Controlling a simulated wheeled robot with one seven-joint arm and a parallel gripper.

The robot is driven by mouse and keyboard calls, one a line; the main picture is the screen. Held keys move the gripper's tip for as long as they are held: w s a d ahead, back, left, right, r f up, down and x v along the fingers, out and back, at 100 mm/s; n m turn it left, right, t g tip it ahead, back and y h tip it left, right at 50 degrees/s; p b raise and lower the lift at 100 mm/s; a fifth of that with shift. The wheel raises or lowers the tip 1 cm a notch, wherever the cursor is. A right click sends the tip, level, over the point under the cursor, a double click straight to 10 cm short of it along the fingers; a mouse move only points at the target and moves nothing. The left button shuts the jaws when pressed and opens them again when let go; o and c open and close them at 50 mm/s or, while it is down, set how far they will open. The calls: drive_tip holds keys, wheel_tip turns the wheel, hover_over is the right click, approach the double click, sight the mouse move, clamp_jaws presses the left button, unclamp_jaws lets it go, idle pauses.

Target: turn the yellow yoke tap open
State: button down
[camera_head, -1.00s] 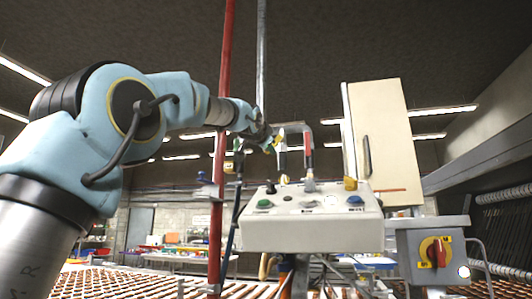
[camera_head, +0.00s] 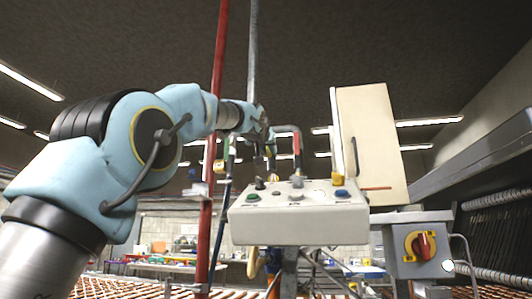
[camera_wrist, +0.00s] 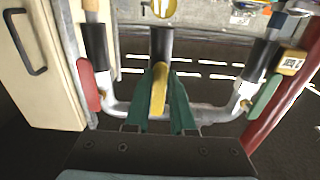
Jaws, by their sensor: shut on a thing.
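The yellow yoke tap (camera_wrist: 159,88) is a slim yellow lever in the middle of the wrist view, below a black sleeve on a grey pipe yoke (camera_wrist: 205,113). My gripper (camera_wrist: 160,108) has its two green fingers on either side of the lever and is shut on it. A red lever (camera_wrist: 88,86) hangs on the left branch of the yoke and a green lever (camera_wrist: 264,97) on the right branch. In the head view my gripper (camera_head: 268,146) is at the yoke, behind the control box, and largely hides the yellow lever. The red lever (camera_head: 296,144) shows beside it.
A white control box (camera_head: 298,220) with buttons stands in front of the yoke. A red pipe (camera_head: 213,130) rises close to my arm. A cream cabinet (camera_head: 374,140) and a grey switch box with a red knob (camera_head: 422,246) stand to the right.

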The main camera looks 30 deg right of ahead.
idle(0.6)
drive_tip(key=c, duration=0.8)
unclamp_jaws()
drive_tip(key=shift+o, duration=0.2)
drive_tip(key=shift+s, duration=0.1)
drive_tip(key=b+v, duration=0.5)
drive_tip(key=v, duration=0.5)
drive_tip(key=shift+s+a, duration=0.25)
